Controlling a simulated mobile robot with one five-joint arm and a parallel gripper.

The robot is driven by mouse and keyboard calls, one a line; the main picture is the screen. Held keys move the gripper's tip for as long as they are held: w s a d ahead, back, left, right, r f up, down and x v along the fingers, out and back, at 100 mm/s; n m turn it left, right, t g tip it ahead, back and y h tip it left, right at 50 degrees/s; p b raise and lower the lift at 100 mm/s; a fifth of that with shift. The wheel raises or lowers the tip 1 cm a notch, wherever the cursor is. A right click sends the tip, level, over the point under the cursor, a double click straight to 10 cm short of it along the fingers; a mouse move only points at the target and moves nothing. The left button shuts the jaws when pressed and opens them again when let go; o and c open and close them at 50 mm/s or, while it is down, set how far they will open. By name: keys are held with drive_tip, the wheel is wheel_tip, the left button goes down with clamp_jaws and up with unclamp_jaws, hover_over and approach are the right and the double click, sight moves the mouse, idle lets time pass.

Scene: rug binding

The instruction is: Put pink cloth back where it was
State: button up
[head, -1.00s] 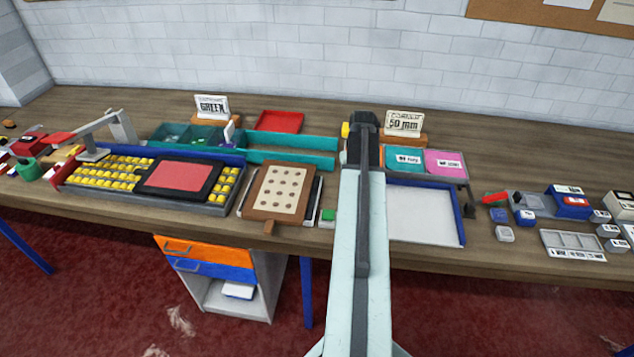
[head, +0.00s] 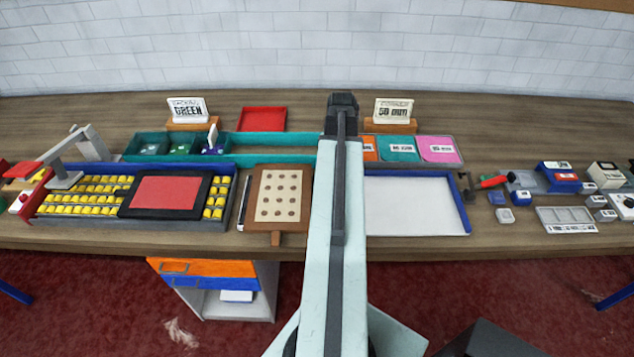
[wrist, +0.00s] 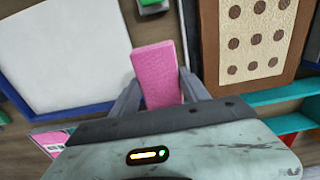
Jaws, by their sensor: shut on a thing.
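A pink piece (wrist: 155,62), which looks like the pink cloth, stands out between the two grey fingers of my gripper (wrist: 158,88) in the wrist view. My gripper is shut on it. In the head view my own arm hides the fingers and the pink piece. A flat pink labelled patch (head: 439,142) lies in the right end of a grey tray (head: 462,163), right of a teal patch (head: 402,142) and a partly hidden orange patch (head: 370,141). A pink patch also shows at the wrist view's lower left (wrist: 50,138).
A white blue-rimmed tray (head: 415,205) lies right of my arm, and a brown dotted board (head: 263,222) lies left of it. Two signs (head: 187,108) (head: 394,110) stand behind. Small boxes (head: 560,176) crowd the right. Bare wood shows along the back.

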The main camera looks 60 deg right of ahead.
drive_tip(key=shift+r, duration=0.1)
drive_tip(key=f+b, duration=0.6)
drive_tip(key=shift+w+f+b, duration=0.2)
drive_tip(key=shift+f+b, duration=0.1)
wheel_tip(320, 180, down, 4)
drive_tip(key=b, duration=0.4)
drive_tip(key=shift+s, duration=0.1)
drive_tip(key=shift+r, duration=0.3)
drive_tip(key=shift+f, duration=0.15)
drive_tip(key=o, duration=1.2)
